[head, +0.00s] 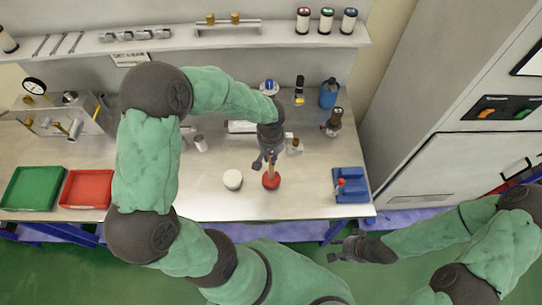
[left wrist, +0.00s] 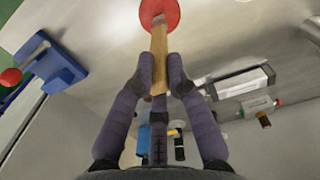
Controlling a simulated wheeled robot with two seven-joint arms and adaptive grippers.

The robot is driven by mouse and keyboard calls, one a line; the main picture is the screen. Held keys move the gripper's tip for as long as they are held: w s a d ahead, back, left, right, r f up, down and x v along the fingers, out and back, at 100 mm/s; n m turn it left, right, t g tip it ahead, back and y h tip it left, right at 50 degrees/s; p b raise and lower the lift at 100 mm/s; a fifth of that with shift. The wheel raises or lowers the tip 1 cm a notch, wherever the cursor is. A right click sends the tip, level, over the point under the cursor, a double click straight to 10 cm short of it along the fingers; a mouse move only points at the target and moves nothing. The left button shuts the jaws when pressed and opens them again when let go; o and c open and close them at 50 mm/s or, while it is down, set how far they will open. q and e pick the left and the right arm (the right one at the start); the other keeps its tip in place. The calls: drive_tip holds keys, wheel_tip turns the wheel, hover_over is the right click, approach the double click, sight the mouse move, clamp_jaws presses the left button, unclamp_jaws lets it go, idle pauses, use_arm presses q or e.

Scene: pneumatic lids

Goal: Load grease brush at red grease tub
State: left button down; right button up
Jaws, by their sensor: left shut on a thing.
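The red grease tub (head: 271,181) stands near the front middle of the metal bench. My left gripper (head: 268,163) is above it, shut on the tan handle of the grease brush (head: 271,171). In the left wrist view the brush (left wrist: 158,50) runs between the fingertips (left wrist: 160,68) towards the red tub (left wrist: 160,13). The brush's far end meets the tub in the picture; its bristles are hidden, and I cannot tell how deep they are. My right gripper (head: 350,247) hangs in front of the bench, away from the tub; its finger opening is unclear.
A white round tub (head: 232,180) stands just left of the red one. A blue block (head: 350,187) with a red knob is to the right. Green (head: 33,188) and red (head: 87,189) trays lie at the left. Bottles and fittings stand behind the gripper.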

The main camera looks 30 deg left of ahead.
use_arm(q)
drive_tip(key=shift+f+b, duration=0.5)
drive_tip(key=shift+f, duration=0.05)
idle(0.6)
drive_tip(key=shift+s+f, duration=0.1)
idle(1.8)
drive_tip(key=shift+r, duration=0.75)
drive_tip(key=shift+r+p, duration=1.85)
drive_tip(key=shift+r, duration=1.05)
drive_tip(key=shift+f, duration=0.1)
